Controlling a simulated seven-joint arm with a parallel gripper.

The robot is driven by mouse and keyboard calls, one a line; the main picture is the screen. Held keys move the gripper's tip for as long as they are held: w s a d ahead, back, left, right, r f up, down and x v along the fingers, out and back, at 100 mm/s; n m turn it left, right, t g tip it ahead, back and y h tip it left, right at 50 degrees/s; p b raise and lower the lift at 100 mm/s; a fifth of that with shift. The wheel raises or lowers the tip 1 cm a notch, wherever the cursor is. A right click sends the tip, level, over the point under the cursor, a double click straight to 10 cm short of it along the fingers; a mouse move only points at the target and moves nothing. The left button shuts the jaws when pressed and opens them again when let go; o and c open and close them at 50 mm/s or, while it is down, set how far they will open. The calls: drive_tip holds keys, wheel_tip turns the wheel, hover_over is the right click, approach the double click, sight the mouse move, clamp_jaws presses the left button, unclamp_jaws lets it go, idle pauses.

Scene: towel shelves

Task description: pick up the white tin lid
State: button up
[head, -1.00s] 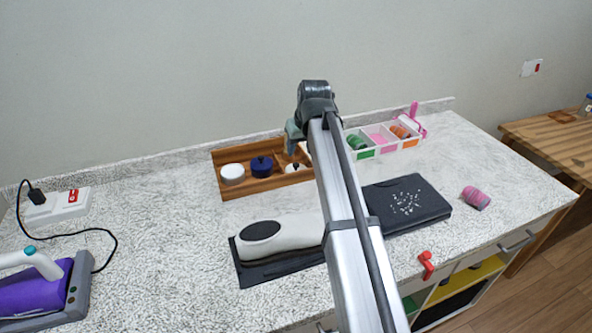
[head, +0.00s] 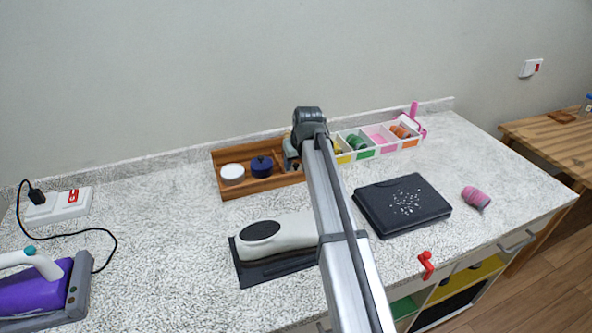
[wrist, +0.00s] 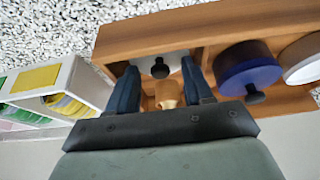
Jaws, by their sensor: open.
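The white tin lid (wrist: 176,62) with its black knob (wrist: 160,69) lies in a section of the wooden tray (wrist: 150,35). In the head view it is hidden behind my gripper (head: 290,160). In the wrist view my gripper (wrist: 160,72) is open, with a dark blue finger on each side of the lid's knob. I cannot tell whether the fingers touch the lid. A tan wooden knob-like piece (wrist: 168,95) shows between the fingers, nearer the palm.
A blue pot (head: 262,167) and a white round tin (head: 232,174) share the wooden tray. A white divided box (head: 382,139) with coloured rolls stands just right of my gripper. A white-handled tool (head: 280,232) and black folder (head: 403,204) lie in front.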

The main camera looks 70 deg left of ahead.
sight(293, 166)
clamp_jaws()
idle(0.4)
drive_tip(key=shift+r, duration=0.3)
wheel_tip(293, 166, up, 9)
drive_tip(key=s, duration=0.1)
drive_tip(key=s+a+n, duration=0.1)
drive_tip(key=s+a, duration=0.2)
drive_tip(key=s, duration=1.5)
drive_tip(key=shift+r+g, duration=0.25)
drive_tip(key=shift+g, duration=0.05)
